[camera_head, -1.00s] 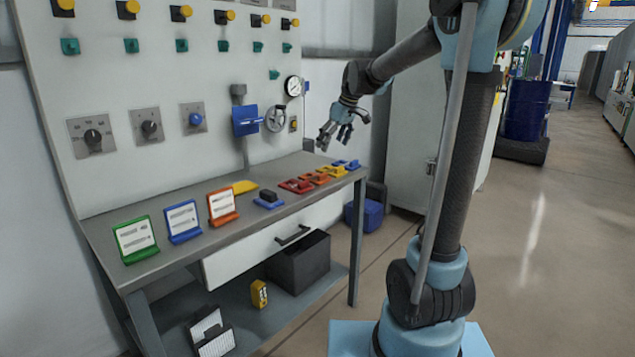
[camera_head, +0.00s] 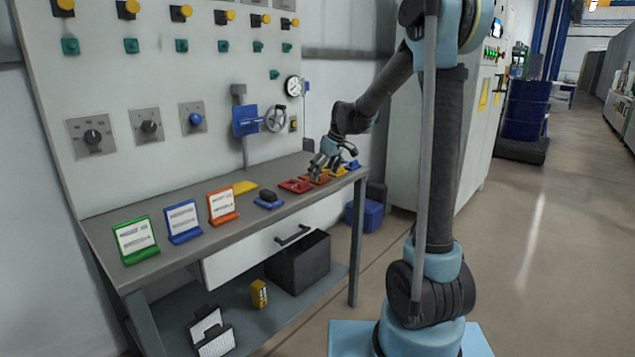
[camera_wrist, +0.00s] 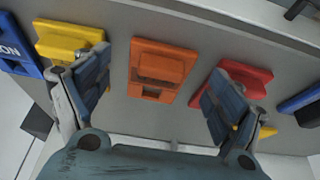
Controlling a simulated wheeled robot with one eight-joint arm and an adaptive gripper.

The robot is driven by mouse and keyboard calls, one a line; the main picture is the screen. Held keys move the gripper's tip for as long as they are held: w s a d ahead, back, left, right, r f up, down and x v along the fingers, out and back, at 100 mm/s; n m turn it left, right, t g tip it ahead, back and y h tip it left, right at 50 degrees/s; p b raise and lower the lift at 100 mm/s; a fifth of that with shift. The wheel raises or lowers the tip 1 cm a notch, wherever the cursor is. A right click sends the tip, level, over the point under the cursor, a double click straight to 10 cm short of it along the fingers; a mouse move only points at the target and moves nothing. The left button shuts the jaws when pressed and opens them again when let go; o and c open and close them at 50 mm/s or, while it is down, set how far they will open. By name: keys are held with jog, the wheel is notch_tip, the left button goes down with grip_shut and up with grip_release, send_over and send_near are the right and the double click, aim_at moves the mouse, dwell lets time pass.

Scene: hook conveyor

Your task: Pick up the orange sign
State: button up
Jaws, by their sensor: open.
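A small orange sign (camera_head: 321,180) lies on the bench near its right end, in a row between a red one and a yellow one. In the wrist view the orange sign (camera_wrist: 162,68) shows between my gripper's two spread fingers, with gaps on both sides. My gripper (camera_head: 318,170) is open and empty, pointing down just above it and partly hiding it in the head view. A second orange sign (camera_head: 222,206) stands tilted up with a white label farther left on the bench.
The red sign (camera_wrist: 240,90) is close beside the right finger, and the yellow sign (camera_wrist: 68,40) close beside the left finger. Blue signs lie beyond them. The panel wall with a valve wheel (camera_head: 276,119) stands behind the bench (camera_head: 110,215).

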jog(key=shift+x, duration=0.9)
jog(key=c, duration=1.1)
jog(key=shift+r, duration=0.1)
jog(key=shift+c, duration=0.2)
